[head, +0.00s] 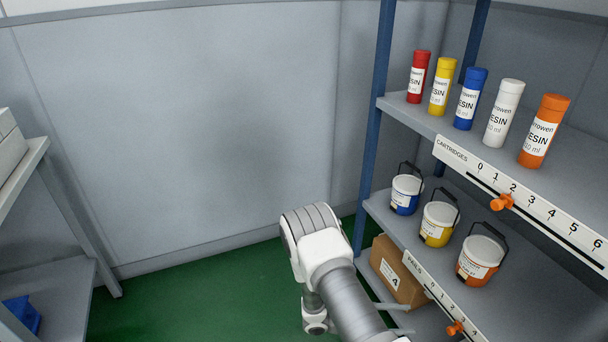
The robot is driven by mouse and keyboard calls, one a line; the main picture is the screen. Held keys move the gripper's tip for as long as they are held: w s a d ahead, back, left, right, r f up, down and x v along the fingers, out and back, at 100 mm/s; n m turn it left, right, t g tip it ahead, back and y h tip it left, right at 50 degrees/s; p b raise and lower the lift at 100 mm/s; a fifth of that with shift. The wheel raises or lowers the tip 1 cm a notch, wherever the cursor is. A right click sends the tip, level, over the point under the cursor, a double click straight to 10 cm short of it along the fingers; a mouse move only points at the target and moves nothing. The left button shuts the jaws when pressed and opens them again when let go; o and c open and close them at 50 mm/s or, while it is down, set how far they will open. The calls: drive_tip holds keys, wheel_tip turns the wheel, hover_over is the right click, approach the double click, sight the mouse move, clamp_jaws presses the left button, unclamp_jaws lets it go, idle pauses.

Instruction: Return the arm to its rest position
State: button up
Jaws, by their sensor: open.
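My arm (345,285) reaches up from the bottom edge in the head view, with its bent joint (310,228) in front of the grey wall panel. My gripper (411,319) shows only as two pale fingers to the right of the arm link, near the lower shelves. The fingers are apart with nothing seen between them. The hand behind them is hidden by my arm. I cannot tell how far the fingers are from the shelf.
A shelf rack (371,130) at right holds several resin cartridges (467,100) above, and blue, yellow and orange pails (438,224) below. A cardboard box (392,272) sits lower. A bench (62,205) stands left. Green floor (200,300) is clear between.

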drive_tip(key=s+a+r+m+g+y, duration=0.2)
drive_tip(key=r+m+y, duration=0.25)
drive_tip(key=r, duration=0.75)
drive_tip(key=s+a+r+m+g+y, duration=0.15)
drive_tip(key=r+m+y, duration=0.3)
drive_tip(key=r, duration=0.65)
drive_tip(key=s+a+r+m+t+y, duration=0.35)
drive_tip(key=s+r, duration=0.25)
drive_tip(key=r, duration=0.3)
drive_tip(key=s+a+r+m+t+y, duration=0.3)
drive_tip(key=s+a+r+t+y, duration=0.15)
drive_tip(key=s+r, duration=0.35)
wheel_tip(320, 180, up, 22)
drive_tip(key=w+p, duration=0.1)
drive_tip(key=p, duration=2)
drive_tip(key=shift+w+h, duration=0.15)
drive_tip(key=shift+h, duration=0.15)
drive_tip(key=shift+d+t, duration=0.25)
